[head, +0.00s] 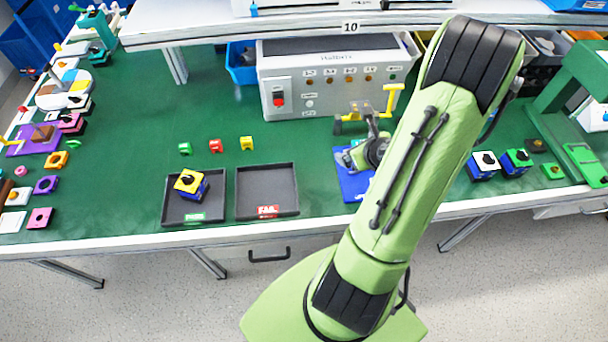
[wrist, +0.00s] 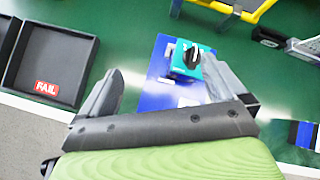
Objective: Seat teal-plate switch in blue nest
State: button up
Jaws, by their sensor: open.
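The teal-plate switch (wrist: 187,60), with a black knob bearing a white mark, shows in the wrist view. It is at the upper part of the blue nest (wrist: 158,98), close beside my right finger. I cannot tell whether it is fully down in the nest or whether the finger touches it. My gripper (wrist: 164,66) is open, with the left finger well clear of the switch. In the head view the blue nest (head: 350,188) lies on the bench, partly covered by my arm and gripper (head: 352,157); the switch is not clear there.
A black FAIL tray (head: 267,192) is empty; the tray beside it (head: 182,215) holds a yellow-plate switch (head: 190,184). A grey test box (head: 325,80) and a yellow-handled fixture (head: 375,108) stand behind the nest. More switches (head: 483,164) sit to the right.

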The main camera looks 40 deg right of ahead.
jog(key=w+a+r+n+g+y, duration=0.1)
jog(key=w+a+r+n+y, duration=0.1)
jog(key=a+r+n, duration=0.5)
jog(key=w+a+r+n+y, duration=0.15)
jog(key=a+r+n, duration=0.25)
jog(key=a+n, duration=0.7)
jog(key=s+a+r+n, duration=0.4)
jog(key=s+n, duration=0.2)
jog(key=n, duration=0.3)
jog(key=s+a+r+n+g, duration=0.1)
jog(key=s+a+r+n, duration=0.4)
jog(key=n, duration=0.4)
jog(key=shift+s+n+g, duration=0.3)
jog(key=shift+s, duration=0.25)
jog(key=shift+h, duration=0.25)
